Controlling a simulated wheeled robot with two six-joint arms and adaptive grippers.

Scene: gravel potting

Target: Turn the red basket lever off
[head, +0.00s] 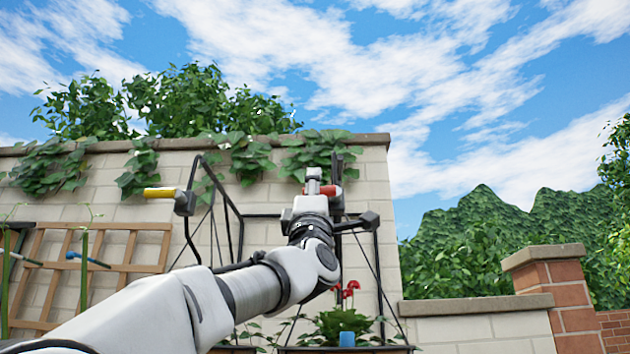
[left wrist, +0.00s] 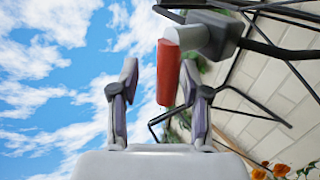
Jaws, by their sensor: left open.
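The red lever (head: 329,191) is on a dark metal frame in front of the wall, partly hidden behind my gripper in the head view. In the left wrist view its red handle (left wrist: 168,75) runs from a pale collar on a dark block (left wrist: 218,38) down to between my fingers, closer to the right finger. My left gripper (head: 323,180) is raised at the lever. In the left wrist view its fingers (left wrist: 160,66) are spread, with a clear gap at the left; contact on the right cannot be told. My right gripper is not in view.
A yellow lever (head: 160,192) on a similar dark block is at the left. Thin black rods surround both levers. A planter (head: 345,350) with red flowers and a blue tag (head: 347,339) is below. A wooden trellis (head: 100,249) leans at the left. Open sky lies above the wall (head: 270,139).

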